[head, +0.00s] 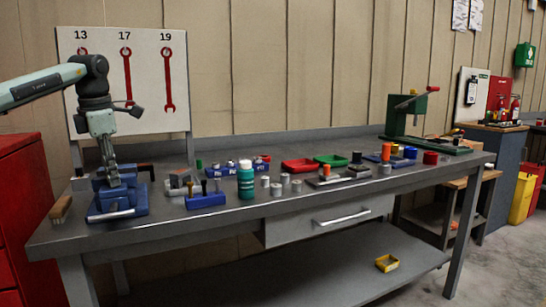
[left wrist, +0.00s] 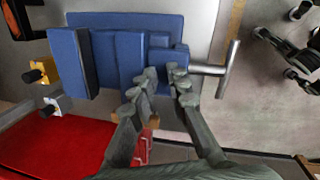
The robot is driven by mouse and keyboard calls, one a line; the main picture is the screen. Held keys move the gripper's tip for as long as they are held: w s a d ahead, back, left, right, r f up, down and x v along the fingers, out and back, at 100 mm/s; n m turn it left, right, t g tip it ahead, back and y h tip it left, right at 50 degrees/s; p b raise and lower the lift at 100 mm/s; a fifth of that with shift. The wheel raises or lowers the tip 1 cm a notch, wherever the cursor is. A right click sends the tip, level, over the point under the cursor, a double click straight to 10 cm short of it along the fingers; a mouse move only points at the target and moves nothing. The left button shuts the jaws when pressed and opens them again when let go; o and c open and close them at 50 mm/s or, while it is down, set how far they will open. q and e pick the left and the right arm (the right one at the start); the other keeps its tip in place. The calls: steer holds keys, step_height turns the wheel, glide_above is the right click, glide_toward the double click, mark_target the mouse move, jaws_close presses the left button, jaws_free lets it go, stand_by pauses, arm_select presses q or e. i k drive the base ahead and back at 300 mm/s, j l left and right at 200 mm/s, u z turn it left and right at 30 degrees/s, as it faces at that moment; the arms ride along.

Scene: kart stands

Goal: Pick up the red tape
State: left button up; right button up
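A short red cylinder (head: 430,158), which looks like the red tape, stands near the right end of the grey workbench (head: 300,205). It is too small to tell whether it is a roll. My left gripper (head: 114,182) points down over the blue vise (head: 130,203) at the bench's left end, far from the red cylinder. In the left wrist view the fingertips (left wrist: 164,72) are slightly apart in front of the vise (left wrist: 120,45), with nothing seen between them. Whether they touch the vise is unclear. My right gripper is not in view.
A teal bottle (head: 246,182), a red tray (head: 299,165), a green tray (head: 331,160) and several small metal parts crowd the bench middle. A green press (head: 405,118) stands at the back right. A wrench board (head: 150,85) rises behind my left arm. A red cabinet (head: 20,200) stands left.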

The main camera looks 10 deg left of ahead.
mark_target(264, 159)
steer(key=i+l, duration=0.45)
steer(key=i, duration=0.15)
steer(key=i+l, duration=0.45)
steer(key=i, duration=0.15)
steer(key=i+l, duration=0.4)
steer(key=i, duration=0.2)
